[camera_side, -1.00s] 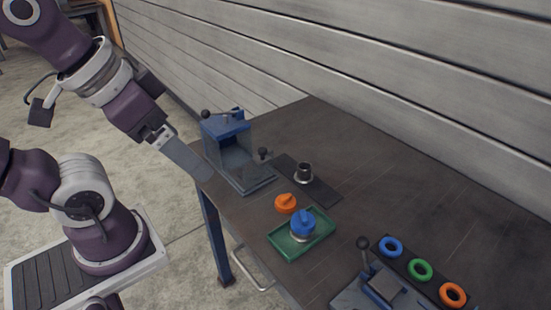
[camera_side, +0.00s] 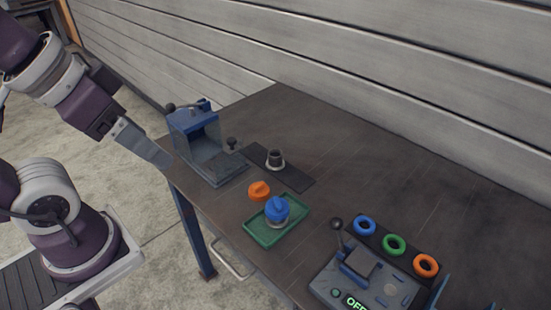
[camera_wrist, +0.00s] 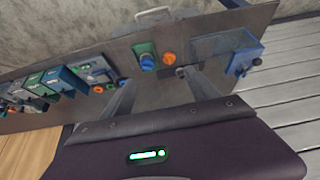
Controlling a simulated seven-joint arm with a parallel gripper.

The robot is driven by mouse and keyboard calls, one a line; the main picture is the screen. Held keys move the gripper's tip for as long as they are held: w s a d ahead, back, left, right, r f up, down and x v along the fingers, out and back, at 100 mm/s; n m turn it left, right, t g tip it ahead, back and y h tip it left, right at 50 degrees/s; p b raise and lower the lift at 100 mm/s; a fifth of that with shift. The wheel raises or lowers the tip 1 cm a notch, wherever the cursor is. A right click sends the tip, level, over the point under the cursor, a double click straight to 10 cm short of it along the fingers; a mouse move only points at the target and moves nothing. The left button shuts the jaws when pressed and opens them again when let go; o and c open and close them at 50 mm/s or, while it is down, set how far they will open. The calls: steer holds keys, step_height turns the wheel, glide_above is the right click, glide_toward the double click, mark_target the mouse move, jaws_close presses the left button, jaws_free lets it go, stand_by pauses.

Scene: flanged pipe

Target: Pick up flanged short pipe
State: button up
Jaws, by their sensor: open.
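The flanged short pipe (camera_side: 275,160) is a small dark cylinder with a paler flange at its base. It stands upright on a dark flat strip (camera_side: 294,179) on the table, in the side view. I cannot make it out clearly in the wrist view. My gripper (camera_side: 165,160) is at the table's left edge, left of the blue fixture and well away from the pipe. It is open and empty. In the side view its fingers overlap edge-on; in the wrist view two grey fingers (camera_wrist: 162,82) reach out, spread apart.
A blue and grey fixture (camera_side: 197,128) with black knobs stands between my gripper and the pipe. In front are an orange knob-like part (camera_side: 259,191) and a green tray (camera_side: 262,236) holding a blue-topped part (camera_side: 277,209). A lever device (camera_side: 362,268) and coloured rings (camera_side: 394,244) lie right.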

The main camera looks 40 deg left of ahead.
steer(key=m+g, duration=0.5)
steer(key=m, duration=1.5)
glide_above(275, 153)
steer(key=s+d, duration=0.1)
steer(key=d, duration=0.1)
step_height(275, 153, down, 18)
steer(key=r, duration=0.1)
steer(key=shift+m+g, duration=0.3)
steer(key=shift+m, duration=0.2)
steer(key=f, duration=0.3)
steer(key=a+f, duration=0.1)
steer(key=f, duration=0.3)
steer(key=w+a+f, duration=0.1)
steer(key=f, duration=0.2)
steer(key=shift+f, duration=0.4)
steer(key=c, duration=1.3)
step_height(275, 153, up, 16)
steer(key=shift+c, duration=0.2)
